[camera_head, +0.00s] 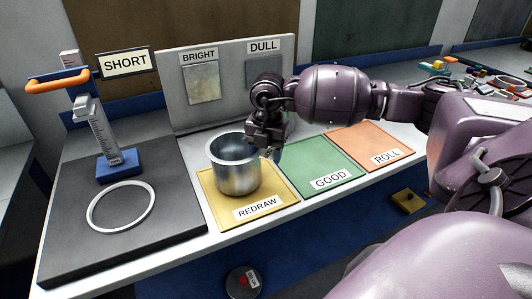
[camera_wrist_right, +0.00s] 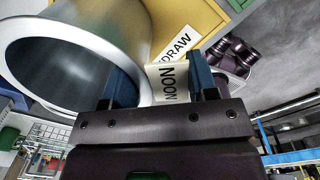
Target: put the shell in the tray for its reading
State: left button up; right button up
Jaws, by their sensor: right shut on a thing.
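The shell (camera_head: 236,168) is an upright, open-topped silver metal cup over the yellow REDRAW tray (camera_head: 281,194). I cannot tell whether its base touches the tray. My right gripper (camera_head: 268,150) is at the shell's right side, shut on its wall. The green GOOD tray (camera_head: 312,160) and orange ROLL tray (camera_head: 370,142) are empty. My left gripper is not in view.
A gauge with an orange handle (camera_head: 58,82) and a blue foot (camera_head: 120,165) stands at left by a SHORT sign (camera_head: 125,62). A white ring (camera_head: 121,205) lies on the dark slab (camera_head: 165,240). A board (camera_head: 226,68) with BRIGHT and DULL swatches stands behind the trays.

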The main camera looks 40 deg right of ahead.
jog(key=shift+f, duration=0.2)
jog(key=o, duration=1.4)
jog(key=shift+o, duration=0.2)
jog(key=shift+r, duration=0.1)
notch_tip(320, 180, up, 12)
jog(key=shift+s, duration=0.15)
